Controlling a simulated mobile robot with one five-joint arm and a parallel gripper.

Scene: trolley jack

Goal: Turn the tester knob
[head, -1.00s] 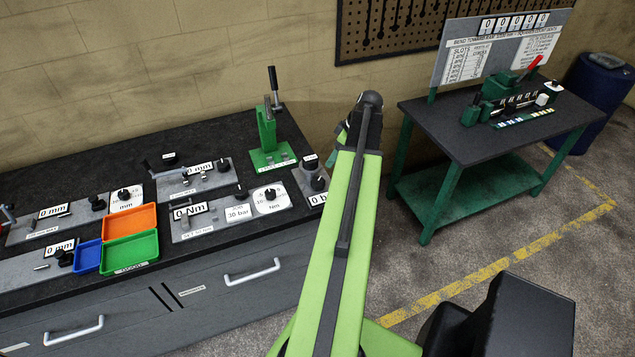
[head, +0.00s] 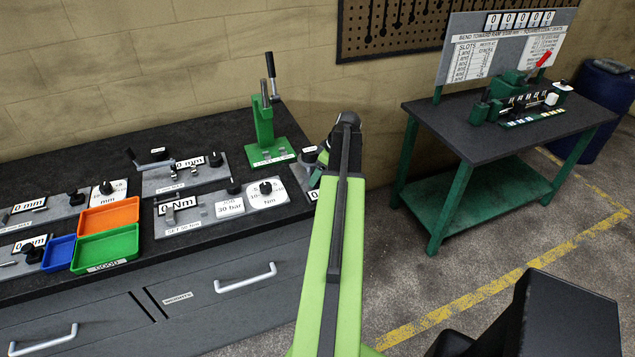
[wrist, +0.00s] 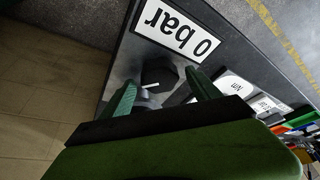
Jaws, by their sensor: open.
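The tester is a grey plate (head: 299,180) at the right end of the bench, with a "0 bar" readout (wrist: 178,30), upside down in the wrist view. Its black knob (wrist: 158,73) with a white pointer line shows in the wrist view, between and just beyond my fingertips. My gripper (wrist: 163,80) is open, with one green finger on each side of the knob; I cannot tell whether either touches it.
A green press (head: 263,135) with an upright lever stands just behind the tester. A "0 Nm" panel (head: 190,222) and orange (head: 108,216) and green (head: 105,250) trays lie to the left. A green table (head: 500,135) stands right, beyond clear floor.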

